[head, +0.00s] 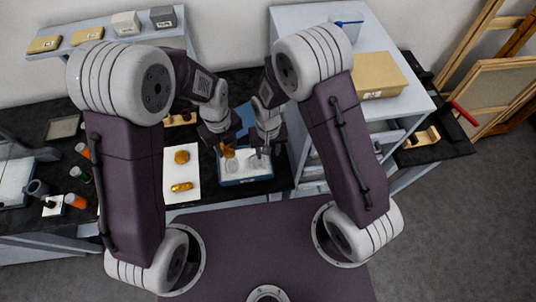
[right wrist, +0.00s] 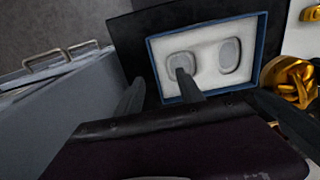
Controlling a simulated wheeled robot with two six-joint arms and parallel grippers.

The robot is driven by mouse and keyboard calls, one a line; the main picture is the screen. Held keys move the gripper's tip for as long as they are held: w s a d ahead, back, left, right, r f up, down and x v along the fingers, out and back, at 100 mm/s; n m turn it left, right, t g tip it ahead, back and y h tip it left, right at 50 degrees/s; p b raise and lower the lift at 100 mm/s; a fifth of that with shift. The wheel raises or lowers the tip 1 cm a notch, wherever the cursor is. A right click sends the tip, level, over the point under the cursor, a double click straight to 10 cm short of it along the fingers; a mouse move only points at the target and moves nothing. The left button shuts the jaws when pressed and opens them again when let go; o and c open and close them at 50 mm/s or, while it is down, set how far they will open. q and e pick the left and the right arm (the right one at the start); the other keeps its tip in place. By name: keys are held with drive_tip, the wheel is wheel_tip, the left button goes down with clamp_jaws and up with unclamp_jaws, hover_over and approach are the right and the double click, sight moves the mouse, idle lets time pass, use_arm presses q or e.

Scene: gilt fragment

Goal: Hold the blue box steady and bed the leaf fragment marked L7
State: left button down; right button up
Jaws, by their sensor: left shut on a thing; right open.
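The blue box (head: 246,181) stands open on the dark bench, with a pale padded inside. In the right wrist view the blue box (right wrist: 153,72) shows two grey rounded hollows in its padding. My left gripper (head: 227,148) is shut on a gold fragment (right wrist: 287,78), held at the box's left side; no L7 mark is readable on it. My right gripper (right wrist: 160,88) is open. One finger lies over the near hollow and the other is outside the box wall, so the wall is between them; contact cannot be told.
Two gold pieces (head: 182,157) (head: 181,187) lie on a white sheet (head: 190,171) left of the box. A cardboard box (head: 378,76) sits on the pale cabinet at right. Small labelled blocks (head: 126,22) line a back shelf.

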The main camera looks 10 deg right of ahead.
sight(268, 161)
drive_tip(key=shift+f, duration=2.3)
clamp_jaws()
